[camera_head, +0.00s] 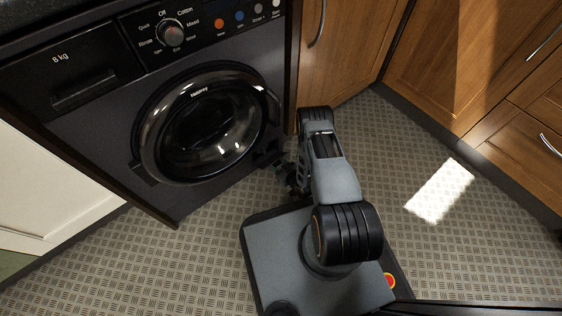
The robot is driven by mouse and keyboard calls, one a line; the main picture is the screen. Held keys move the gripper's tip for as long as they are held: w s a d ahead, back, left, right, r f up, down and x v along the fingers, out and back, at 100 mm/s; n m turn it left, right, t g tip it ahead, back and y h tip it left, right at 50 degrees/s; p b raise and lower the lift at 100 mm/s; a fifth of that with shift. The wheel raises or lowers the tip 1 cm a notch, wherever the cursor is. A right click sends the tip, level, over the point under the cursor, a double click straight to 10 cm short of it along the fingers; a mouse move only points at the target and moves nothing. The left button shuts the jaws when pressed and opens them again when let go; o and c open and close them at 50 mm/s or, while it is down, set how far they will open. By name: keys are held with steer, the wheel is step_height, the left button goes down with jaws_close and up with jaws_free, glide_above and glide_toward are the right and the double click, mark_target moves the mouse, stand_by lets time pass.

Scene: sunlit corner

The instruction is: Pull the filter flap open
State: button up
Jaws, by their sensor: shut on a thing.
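The filter flap (267,153) is a small dark panel low on the right of the front of the black washing machine (115,112). My gripper (280,164) is at the flap, at the end of my arm, low beside the machine's bottom right corner. Its jaws are shut on the flap, though the dark fingers against the dark front hide the exact contact. How far the flap stands open is too small and dark to tell.
The machine's round glass door (208,122) is shut, left of my gripper. Wooden cabinets (345,50) stand behind and to the right. The patterned floor (390,165) is clear at right, with a bright sunlit patch (440,190).

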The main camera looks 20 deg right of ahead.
steer(key=shift+s+d+f, duration=0.1)
steer(key=shift+s+f, duration=0.15)
steer(key=shift+f, duration=0.2)
steer(key=shift+s+d+f, duration=0.1)
steer(key=shift+s+f, duration=0.15)
steer(key=shift+f, duration=0.3)
steer(key=o, duration=1.3)
